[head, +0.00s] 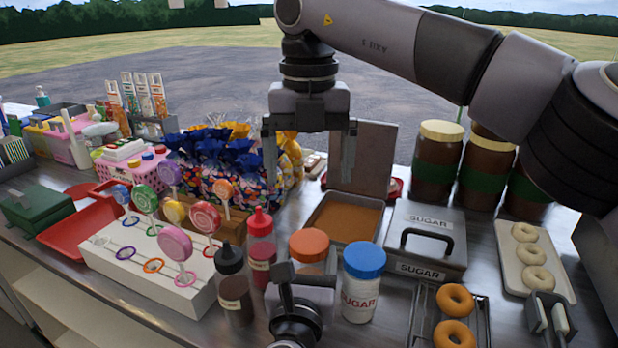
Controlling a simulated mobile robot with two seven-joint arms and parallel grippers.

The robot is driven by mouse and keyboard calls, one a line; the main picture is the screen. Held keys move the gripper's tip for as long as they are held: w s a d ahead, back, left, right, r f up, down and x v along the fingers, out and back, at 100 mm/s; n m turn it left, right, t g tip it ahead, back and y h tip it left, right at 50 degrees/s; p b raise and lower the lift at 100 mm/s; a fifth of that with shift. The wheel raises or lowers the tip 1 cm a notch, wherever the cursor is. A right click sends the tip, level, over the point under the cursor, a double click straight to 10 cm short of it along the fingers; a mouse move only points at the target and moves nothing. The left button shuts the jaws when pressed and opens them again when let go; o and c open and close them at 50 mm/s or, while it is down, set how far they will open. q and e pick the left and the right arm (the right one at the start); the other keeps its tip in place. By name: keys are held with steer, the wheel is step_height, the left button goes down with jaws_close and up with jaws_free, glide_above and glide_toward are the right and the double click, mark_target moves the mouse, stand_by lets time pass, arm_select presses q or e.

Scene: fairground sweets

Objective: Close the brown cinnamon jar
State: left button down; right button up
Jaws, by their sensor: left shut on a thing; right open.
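A jar with an orange-brown lid (309,244) stands near the front edge of the counter. The lid lies over its mouth; whether it is tight I cannot tell. My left gripper (303,276) is shut on the jar's body, below the lid, and hides most of its front and any label. My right gripper (308,180) is open and empty, pointing down above and behind the jar, with its fingers spread wide apart. It does not touch the lid.
A blue-lidded sugar jar (361,290) stands close at the right. Red (260,245) and dark (234,285) bottles stand at the left. Behind are an open tin (345,215) of brown powder, its lid upright, and a sugar box (424,240). A lollipop stand (135,265) is further left.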

arm_select(q)
steer(key=shift+c, duration=0.3)
jaws_free()
steer(key=shift+s, duration=0.1)
steer(key=shift+s+a, duration=0.15)
steer(key=shift+s, duration=1)
steer(key=shift+s+a, duration=0.2)
steer(key=shift+s, duration=0.95)
steer(key=shift+s+a, duration=0.15)
steer(key=shift+s, duration=1)
steer(key=shift+s, duration=0.1)
